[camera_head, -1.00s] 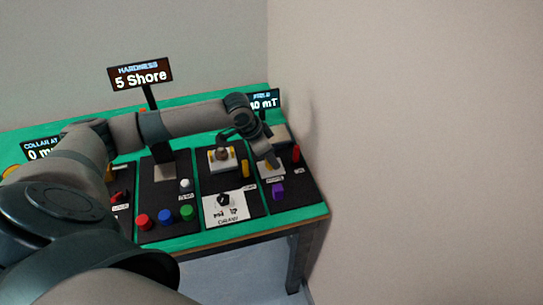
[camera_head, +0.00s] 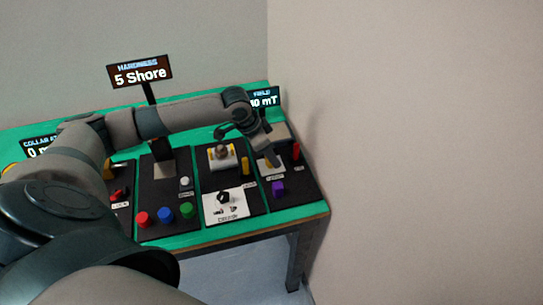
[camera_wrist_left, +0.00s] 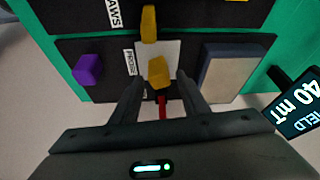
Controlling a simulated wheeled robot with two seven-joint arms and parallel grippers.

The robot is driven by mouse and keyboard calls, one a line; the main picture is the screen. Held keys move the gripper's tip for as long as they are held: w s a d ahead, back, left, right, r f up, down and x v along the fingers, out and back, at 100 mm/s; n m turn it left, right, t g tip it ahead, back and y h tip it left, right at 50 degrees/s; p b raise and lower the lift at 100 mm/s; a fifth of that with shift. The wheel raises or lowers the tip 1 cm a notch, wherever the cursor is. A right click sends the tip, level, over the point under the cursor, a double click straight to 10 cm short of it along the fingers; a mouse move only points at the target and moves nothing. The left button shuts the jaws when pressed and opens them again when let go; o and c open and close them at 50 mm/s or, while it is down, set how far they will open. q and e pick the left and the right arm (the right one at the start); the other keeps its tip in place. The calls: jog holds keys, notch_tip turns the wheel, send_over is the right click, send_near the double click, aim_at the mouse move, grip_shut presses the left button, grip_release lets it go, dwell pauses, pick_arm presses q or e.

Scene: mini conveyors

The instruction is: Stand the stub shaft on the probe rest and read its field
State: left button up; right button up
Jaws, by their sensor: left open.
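A short yellow piece, which looks like the stub shaft (camera_wrist_left: 158,71), stands on the white pad of the probe rest (camera_wrist_left: 144,58) in the left wrist view. My left gripper (camera_wrist_left: 160,88) is open, one finger to each side and a little short of the piece, with a gap visible. In the head view my left gripper (camera_head: 272,158) is over the probe rest (camera_head: 262,172) and hides most of the yellow piece. The field screen (camera_wrist_left: 301,105) reads 40 mT in the left wrist view; its edge is covered in the head view (camera_head: 264,99). My right gripper is not in view.
A purple block (camera_wrist_left: 88,69) lies left of the rest in the wrist view. A red post (camera_head: 296,152) stands close to the right of the gripper. Another yellow piece (camera_wrist_left: 149,22) is on the neighbouring panel. A grey box (camera_wrist_left: 230,72) is beside the rest. The wall is close right.

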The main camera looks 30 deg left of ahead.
pick_arm(q)
jog(key=b+v, duration=0.1)
jog(key=v, duration=1)
jog(key=shift+b, duration=0.4)
jog(key=shift+s, duration=0.1)
jog(key=shift+f, duration=0.1)
